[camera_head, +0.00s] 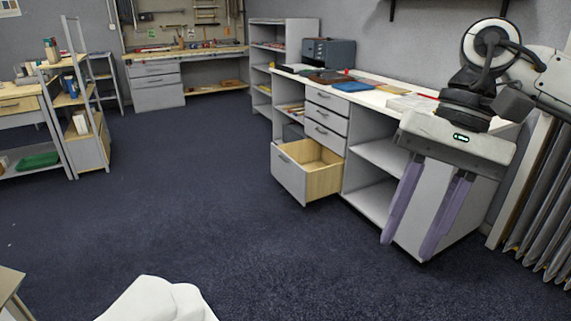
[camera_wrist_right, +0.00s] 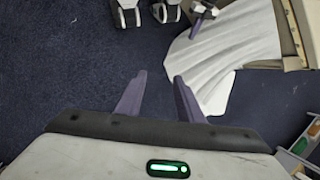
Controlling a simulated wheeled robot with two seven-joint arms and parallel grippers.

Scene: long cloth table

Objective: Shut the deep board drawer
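The deep board drawer (camera_head: 290,176) is the lowest in the grey cabinet under the long worktop. It is pulled well out, with its grey front toward the left and its pale wooden inside showing; it looks empty. My right gripper (camera_head: 408,248) hangs in front of the cabinet's right end, to the right of the drawer and apart from it. Its two purple fingers are spread with nothing between them; they also show in the right wrist view (camera_wrist_right: 160,92), above the dark floor. A purple finger, apparently of my left gripper (camera_wrist_right: 196,31), shows small in the right wrist view; its opening is unclear.
Three shallower drawers (camera_head: 326,117) above are shut. Open shelves (camera_head: 373,190) lie right of the drawer. The worktop (camera_head: 372,92) holds a blue folder and papers. A radiator (camera_head: 540,215) stands at far right. The dark carpet (camera_head: 200,200) left of the drawer is clear.

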